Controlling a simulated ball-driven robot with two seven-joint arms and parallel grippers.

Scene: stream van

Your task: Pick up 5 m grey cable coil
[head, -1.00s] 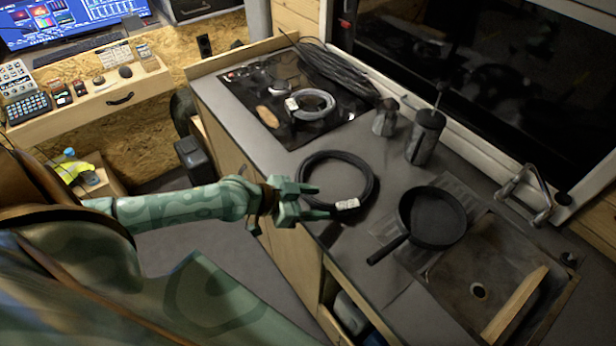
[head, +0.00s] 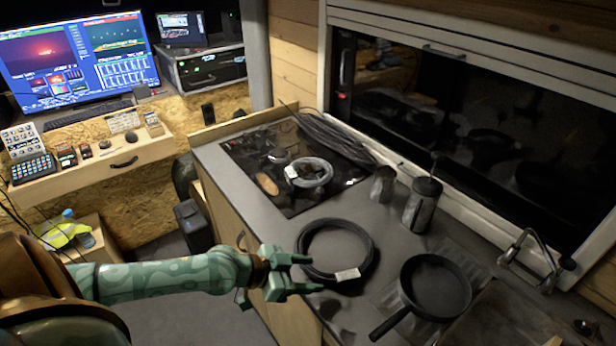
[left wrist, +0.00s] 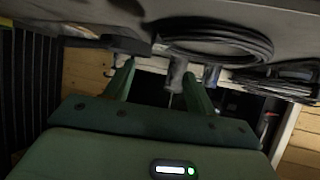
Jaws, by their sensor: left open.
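A small grey cable coil (head: 309,173) with a white tag lies on the black hob, towards the back of the counter. A larger black cable coil (head: 371,246) with a white label lies on the counter nearer to me. My left gripper (head: 312,274) is open and empty at the counter's front edge, beside the black coil and well short of the grey one. In the left wrist view the open fingers (left wrist: 158,78) show with nothing between them, and a dark coil (left wrist: 215,45) lies beyond them. My right gripper is not in view.
A black pan (head: 436,287) stands right of the black coil. A moka pot (head: 383,184) and a dark press pot (head: 422,204) stand behind. A loose dark cable bundle (head: 335,138) lies along the hob's back.

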